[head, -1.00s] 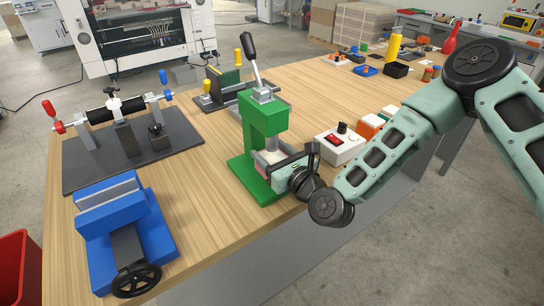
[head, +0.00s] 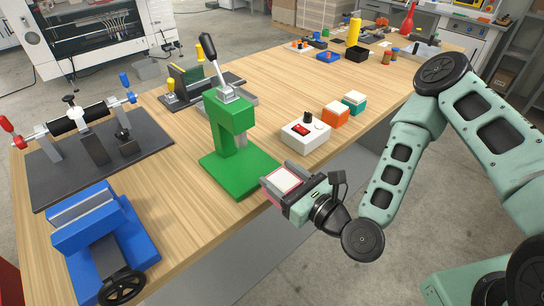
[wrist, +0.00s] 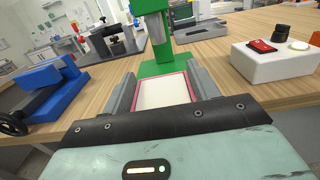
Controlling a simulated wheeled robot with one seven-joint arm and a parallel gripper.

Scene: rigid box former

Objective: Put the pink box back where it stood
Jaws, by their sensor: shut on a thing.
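My gripper (head: 281,176) is shut on the pink box (head: 284,181), in front of the green press at the table's near edge. The box has pink walls and a pale top face. In the wrist view the pink box (wrist: 164,91) lies between the two grey fingers of my gripper (wrist: 163,84), one on each side. The box's underside is hidden.
The green press (head: 239,176) stands just beyond my gripper. A white control box (head: 306,137) with a red switch stands right of it, before the orange box. A blue vise (head: 90,235) and a roller fixture (head: 95,170) are at left. Bare wooden table (head: 290,80) lies behind.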

